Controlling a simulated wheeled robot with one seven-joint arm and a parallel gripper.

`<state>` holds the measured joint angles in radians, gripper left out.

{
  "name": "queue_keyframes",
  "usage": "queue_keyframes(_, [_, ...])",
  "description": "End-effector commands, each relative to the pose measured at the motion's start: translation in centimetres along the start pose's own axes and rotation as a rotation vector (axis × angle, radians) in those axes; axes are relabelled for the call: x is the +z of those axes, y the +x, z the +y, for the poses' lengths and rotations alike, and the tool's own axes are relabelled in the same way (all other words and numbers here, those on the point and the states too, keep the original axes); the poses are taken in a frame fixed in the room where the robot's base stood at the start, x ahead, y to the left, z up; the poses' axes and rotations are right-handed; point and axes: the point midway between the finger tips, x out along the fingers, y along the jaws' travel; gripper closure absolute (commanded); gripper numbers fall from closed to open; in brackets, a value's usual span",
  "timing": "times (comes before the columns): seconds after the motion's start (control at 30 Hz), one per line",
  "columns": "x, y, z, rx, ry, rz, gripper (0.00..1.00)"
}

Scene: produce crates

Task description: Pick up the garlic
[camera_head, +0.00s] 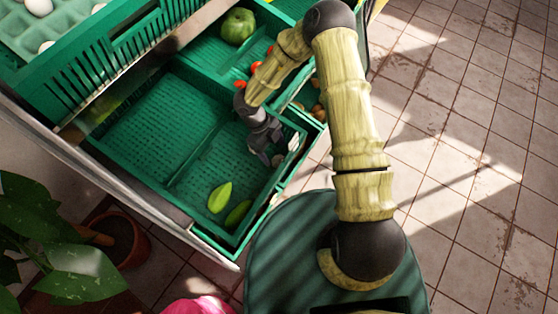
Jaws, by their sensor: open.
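My gripper (271,152) reaches down into the right end of the green crate (226,242), near its right wall. Its dark fingers are small in the picture and open. A small pale thing (278,159) shows at the fingertips; it may be the garlic, but it is partly hidden and too small to be sure. I cannot tell whether the fingers touch it. Another pale patch (293,142) shows just right of the gripper, by the crate wall.
Two green pods (220,197) lie at the crate's front. Orange-red produce (256,67) and a green round vegetable (238,26) lie in the crate behind. Eggs (47,46) sit in a tray at upper left. A potted plant (75,262) stands lower left. Tiled floor (470,150) is clear at right.

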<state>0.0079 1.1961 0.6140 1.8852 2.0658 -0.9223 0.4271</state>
Motion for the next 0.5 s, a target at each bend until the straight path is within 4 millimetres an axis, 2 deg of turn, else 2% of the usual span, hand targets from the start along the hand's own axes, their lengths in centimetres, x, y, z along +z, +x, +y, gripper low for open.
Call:
queue_keyframes(0.13, [0.0,1.2,0.2,0.001,-0.001,0.002,0.29])
queue_keyframes(0.37, [0.0,4.5,0.3,0.001,-0.002,0.003,0.29])
queue_keyframes(0.5, [0.1,5.2,0.3,0.0,-0.001,0.0,0.29])
